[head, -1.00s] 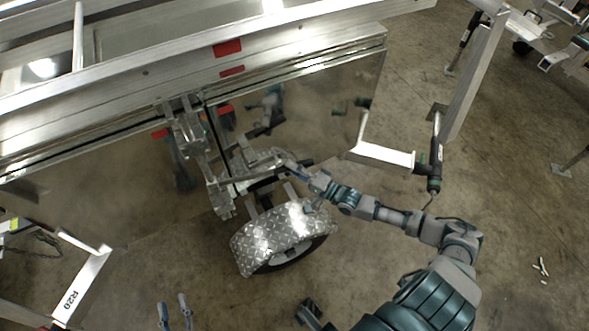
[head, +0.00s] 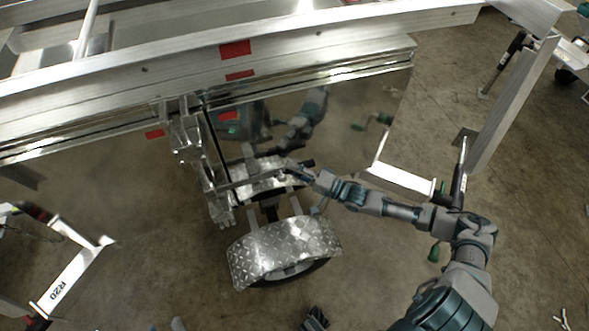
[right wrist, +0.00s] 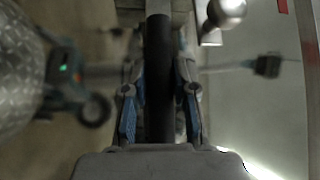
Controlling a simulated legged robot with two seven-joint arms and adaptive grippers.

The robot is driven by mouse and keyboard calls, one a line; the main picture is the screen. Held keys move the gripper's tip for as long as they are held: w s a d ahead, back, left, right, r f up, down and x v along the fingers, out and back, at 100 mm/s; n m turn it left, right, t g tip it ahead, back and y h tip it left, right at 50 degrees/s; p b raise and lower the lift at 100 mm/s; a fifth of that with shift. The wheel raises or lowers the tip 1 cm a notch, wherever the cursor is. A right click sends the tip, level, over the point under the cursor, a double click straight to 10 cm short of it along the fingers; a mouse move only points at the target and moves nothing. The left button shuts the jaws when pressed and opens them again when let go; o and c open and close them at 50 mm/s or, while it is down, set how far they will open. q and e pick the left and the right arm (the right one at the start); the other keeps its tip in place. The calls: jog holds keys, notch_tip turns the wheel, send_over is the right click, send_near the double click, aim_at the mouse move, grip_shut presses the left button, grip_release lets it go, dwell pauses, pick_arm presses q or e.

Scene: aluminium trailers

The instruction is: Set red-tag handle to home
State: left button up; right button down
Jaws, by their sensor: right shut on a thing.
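The handle is a bar (head: 245,181) that runs sideways from the upright metal latch (head: 190,150) on the trailer's side, above the wheel fender. Red tags (head: 235,49) show on the rail above it, and smaller red patches show near the latch. I cannot tell which tag belongs to the handle. My right gripper (head: 297,168) is at the handle's right end. In the right wrist view, the handle's dark grip (right wrist: 159,75) lies between the blue-padded fingers of my right gripper (right wrist: 159,105).
A diamond-plate fender (head: 285,250) covers the wheel just below the handle. The shiny trailer panel (head: 350,110) behind reflects my arm. A metal stand (head: 400,180) with green-ended parts is at right, and a frame marked R20 (head: 70,275) is at left. Concrete floor is open at lower right.

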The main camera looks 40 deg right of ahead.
jog(key=c, duration=1.3)
grip_release()
jog(key=shift+w+d+r, duration=0.3)
jog(key=shift+d+r, duration=0.05)
jog(key=o, duration=0.4)
jog(key=shift+w+f, duration=0.2)
jog(key=shift+w+d+f, duration=0.1)
jog(key=shift+f, duration=0.1)
pick_arm(q)
jog(key=shift+w+d+f, duration=0.1)
jog(key=shift+w+d, duration=0.15)
jog(key=shift+w, duration=0.15)
pick_arm(e)
jog(key=shift+s, duration=0.35)
pick_arm(q)
jog(key=shift+s+a, duration=0.1)
jog(key=shift+a, duration=0.1)
pick_arm(e)
jog(key=v, duration=1.1)
jog(key=shift+s+d, duration=0.15)
jog(key=shift+s, duration=0.05)
